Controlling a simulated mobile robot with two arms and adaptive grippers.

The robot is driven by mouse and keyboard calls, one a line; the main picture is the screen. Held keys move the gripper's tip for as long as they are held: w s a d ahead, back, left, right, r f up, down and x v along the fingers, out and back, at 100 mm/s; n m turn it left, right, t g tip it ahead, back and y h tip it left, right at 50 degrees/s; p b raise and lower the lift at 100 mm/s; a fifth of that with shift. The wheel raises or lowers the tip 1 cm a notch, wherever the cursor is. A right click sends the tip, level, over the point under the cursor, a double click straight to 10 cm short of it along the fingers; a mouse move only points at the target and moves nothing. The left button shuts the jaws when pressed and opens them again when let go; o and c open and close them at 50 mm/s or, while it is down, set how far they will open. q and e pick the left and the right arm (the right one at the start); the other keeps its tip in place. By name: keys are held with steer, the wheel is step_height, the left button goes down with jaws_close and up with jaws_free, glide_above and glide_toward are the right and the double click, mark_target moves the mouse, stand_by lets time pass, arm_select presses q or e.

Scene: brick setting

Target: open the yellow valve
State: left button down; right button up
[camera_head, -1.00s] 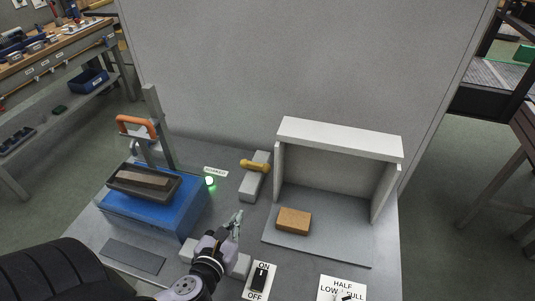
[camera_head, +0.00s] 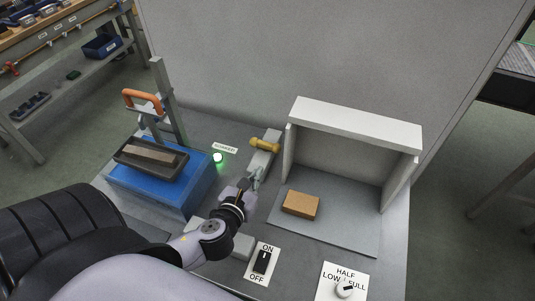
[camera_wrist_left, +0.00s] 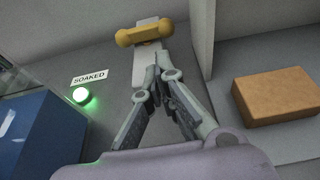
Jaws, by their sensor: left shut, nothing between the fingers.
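The yellow valve (camera_head: 265,144) is a short bar with rounded ends on a grey block (camera_head: 267,157) at the back middle of the table. It lies crosswise on the block and also shows at the top of the left wrist view (camera_wrist_left: 152,33). My left gripper (camera_head: 257,172) is shut and empty, its fingertips pointing at the block on the near side of the valve. In the left wrist view the fingertips (camera_wrist_left: 161,60) show just below the valve, and I cannot tell if they touch the block. My right gripper is not in view.
A brown brick (camera_head: 301,204) lies in an open white booth (camera_head: 357,124) to the right. A blue box (camera_head: 161,189) with a tray and orange-handled lever (camera_head: 143,99) stands left. A green light (camera_head: 218,158) glows beside a SOAKED label. An ON/OFF switch (camera_head: 262,262) and a dial (camera_head: 345,289) are in front.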

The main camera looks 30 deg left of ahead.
arm_select(q)
steer(key=p, duration=0.1)
glide_toward(272, 150)
steer(key=x, duration=0.5)
steer(key=shift+w+a+f, duration=0.15)
steer(key=shift+w+a, duration=0.05)
steer(key=shift+w, duration=0.45)
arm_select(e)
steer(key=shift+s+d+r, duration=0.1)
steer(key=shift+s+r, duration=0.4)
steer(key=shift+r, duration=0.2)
arm_select(q)
steer(key=shift+d, duration=0.1)
